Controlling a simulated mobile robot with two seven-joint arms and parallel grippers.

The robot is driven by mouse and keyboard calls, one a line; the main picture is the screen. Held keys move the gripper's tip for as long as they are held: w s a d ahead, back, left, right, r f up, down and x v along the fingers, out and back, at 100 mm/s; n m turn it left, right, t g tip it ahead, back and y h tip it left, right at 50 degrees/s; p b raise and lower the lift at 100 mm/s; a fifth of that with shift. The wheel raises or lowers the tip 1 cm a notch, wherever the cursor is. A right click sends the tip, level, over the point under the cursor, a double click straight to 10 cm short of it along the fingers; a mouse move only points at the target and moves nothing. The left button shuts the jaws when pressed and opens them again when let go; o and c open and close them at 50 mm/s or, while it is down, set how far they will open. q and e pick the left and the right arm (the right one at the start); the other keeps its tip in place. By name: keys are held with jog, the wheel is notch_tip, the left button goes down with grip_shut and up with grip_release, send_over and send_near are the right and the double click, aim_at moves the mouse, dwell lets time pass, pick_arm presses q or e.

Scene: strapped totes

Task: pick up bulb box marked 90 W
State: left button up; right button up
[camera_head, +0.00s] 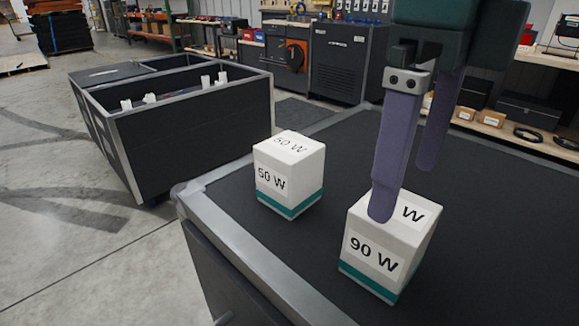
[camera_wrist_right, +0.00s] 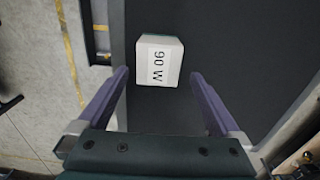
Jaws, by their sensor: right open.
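The bulb box marked 90 W (camera_head: 386,248) is white with a teal band and stands upright on the dark table top near its front edge. In the right wrist view the 90 W box (camera_wrist_right: 159,60) shows its label between the lines of the fingers, ahead of the fingertips. My right gripper (camera_head: 407,190) points down above the box, open and empty. One purple finger overlaps the box's top in the head view; I cannot tell whether it touches. The fingers also show in the wrist view (camera_wrist_right: 160,76). My left gripper is not in view.
A similar white box marked 50 W (camera_head: 289,174) stands on the same table (camera_head: 335,165), left of the 90 W box and apart from it. A large dark divided bin (camera_head: 190,122) stands beyond the table at the left. The table's right side looks clear.

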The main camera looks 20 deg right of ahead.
aim_at(388, 237)
notch_tip(388, 237, down, 9)
jog(key=shift+a+p, duration=0.1)
jog(key=shift+p, duration=0.2)
jog(key=c, duration=1.3)
jog(key=shift+r, duration=0.15)
